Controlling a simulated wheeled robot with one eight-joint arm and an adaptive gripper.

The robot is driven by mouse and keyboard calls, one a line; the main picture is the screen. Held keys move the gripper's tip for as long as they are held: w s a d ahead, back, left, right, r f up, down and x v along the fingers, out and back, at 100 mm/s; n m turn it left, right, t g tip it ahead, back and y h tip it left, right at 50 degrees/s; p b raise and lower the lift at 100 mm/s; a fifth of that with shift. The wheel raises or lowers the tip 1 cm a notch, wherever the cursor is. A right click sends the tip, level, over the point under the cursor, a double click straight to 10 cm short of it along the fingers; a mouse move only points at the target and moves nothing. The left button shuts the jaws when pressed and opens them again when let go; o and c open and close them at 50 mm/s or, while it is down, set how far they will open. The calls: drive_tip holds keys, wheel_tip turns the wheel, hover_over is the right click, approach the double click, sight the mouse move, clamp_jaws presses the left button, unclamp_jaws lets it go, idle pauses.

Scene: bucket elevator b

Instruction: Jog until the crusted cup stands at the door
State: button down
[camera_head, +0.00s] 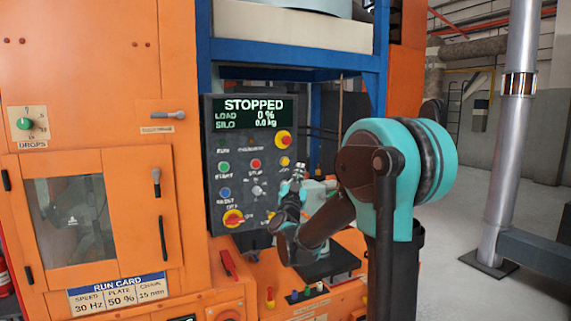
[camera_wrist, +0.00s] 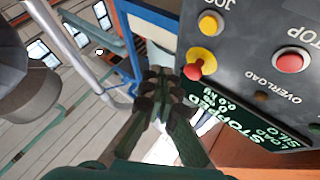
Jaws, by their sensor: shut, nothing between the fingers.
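The grey control panel (camera_head: 212,150) stands on the orange machine; its display (camera_head: 250,113) reads STOPPED, LOAD 0 %, SILO 0.0 kg. In the wrist view a yellow button (camera_wrist: 209,24) sits by the word JOG, near a red knob on a yellow base (camera_wrist: 195,69). My gripper (camera_wrist: 163,84) is shut and empty, its fingertips left of these controls in that view; contact cannot be told. In the head view my gripper (camera_head: 295,183) is in front of the panel's right side. The door (camera_head: 150,235) is closed. Through its window (camera_head: 72,218) shapes are dim; no crusted cup can be made out.
A run card (camera_head: 115,292) reads 30 Hz, 50 %, 25 mm. The DROPS dial (camera_head: 25,124) is at upper left. A blue frame post (camera_head: 203,50) rises beside the panel. Floor is open at right, past a grey pillar (camera_head: 512,130).

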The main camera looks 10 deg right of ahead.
drive_tip(key=shift+w+a, duration=0.45)
drive_tip(key=shift+w, duration=0.95)
drive_tip(key=shift+w+a, duration=0.45)
drive_tip(key=shift+w, duration=0.95)
drive_tip(key=shift+w+a, duration=0.45)
drive_tip(key=shift+w, duration=0.95)
drive_tip(key=shift+w+a, duration=0.15)
drive_tip(key=shift+w, duration=0.25)
drive_tip(key=shift+w+a, duration=0.1)
drive_tip(key=shift+w, duration=0.25)
drive_tip(key=shift+s+d, duration=0.25)
drive_tip(key=shift+s, duration=0.55)
drive_tip(key=s, duration=0.1)
drive_tip(key=s+d, duration=0.1)
drive_tip(key=s, duration=0.2)
drive_tip(key=shift+s+d, duration=0.25)
drive_tip(key=shift+s, duration=0.1)
